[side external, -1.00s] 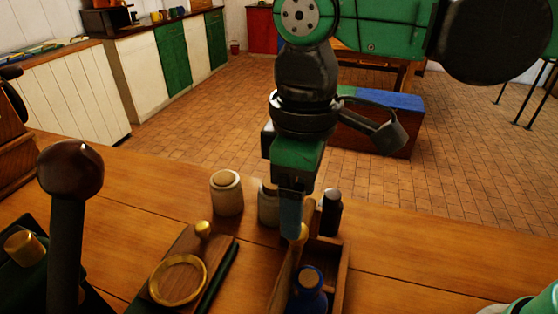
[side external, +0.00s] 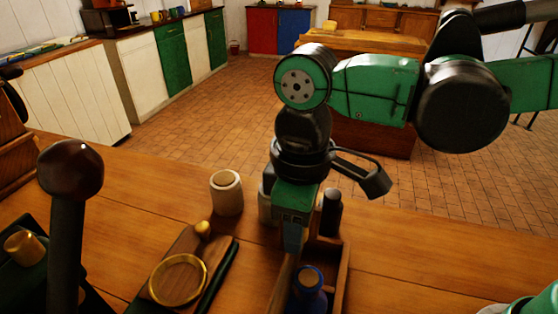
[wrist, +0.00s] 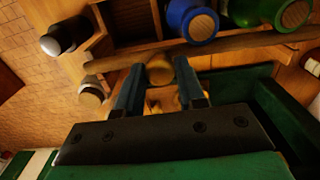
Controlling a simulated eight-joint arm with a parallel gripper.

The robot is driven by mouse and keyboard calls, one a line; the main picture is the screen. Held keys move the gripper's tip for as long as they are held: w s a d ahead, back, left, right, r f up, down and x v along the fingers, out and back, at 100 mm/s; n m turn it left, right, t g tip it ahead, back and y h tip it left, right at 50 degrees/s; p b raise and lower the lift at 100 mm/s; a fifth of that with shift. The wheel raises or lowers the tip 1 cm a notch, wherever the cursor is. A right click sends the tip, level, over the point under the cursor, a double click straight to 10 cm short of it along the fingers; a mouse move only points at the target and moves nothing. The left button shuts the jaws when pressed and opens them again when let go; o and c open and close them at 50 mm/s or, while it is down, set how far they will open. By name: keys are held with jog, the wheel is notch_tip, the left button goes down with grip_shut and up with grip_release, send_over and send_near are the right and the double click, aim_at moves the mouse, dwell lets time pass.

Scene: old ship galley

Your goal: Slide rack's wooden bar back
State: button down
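The rack (side external: 343,275) is a wooden box with compartments on the table; it also shows in the wrist view (wrist: 100,20). Its wooden bar (side external: 281,283) runs along the rack's left side, and crosses the wrist view (wrist: 235,42) below the bottles. My gripper (side external: 291,243) is low over the bar. In the wrist view its two fingers (wrist: 160,80) are apart, one on each side of the knob. In the side view the gripper hides the knob.
A blue bottle (side external: 309,285) stands in the rack, with a green bottle (wrist: 265,12) beside it. A dark bottle (side external: 331,213) and a pale jar (side external: 227,192) stand behind. A wooden board with a brass ring (side external: 178,280) lies left. The table is clear at right.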

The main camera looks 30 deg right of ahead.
jog(key=shift+w+a, duration=1.4)
jog(key=shift+c, duration=2.4)
grip_release()
notch_tip(320, 180, up, 7)
jog(key=shift+d, duration=0.1)
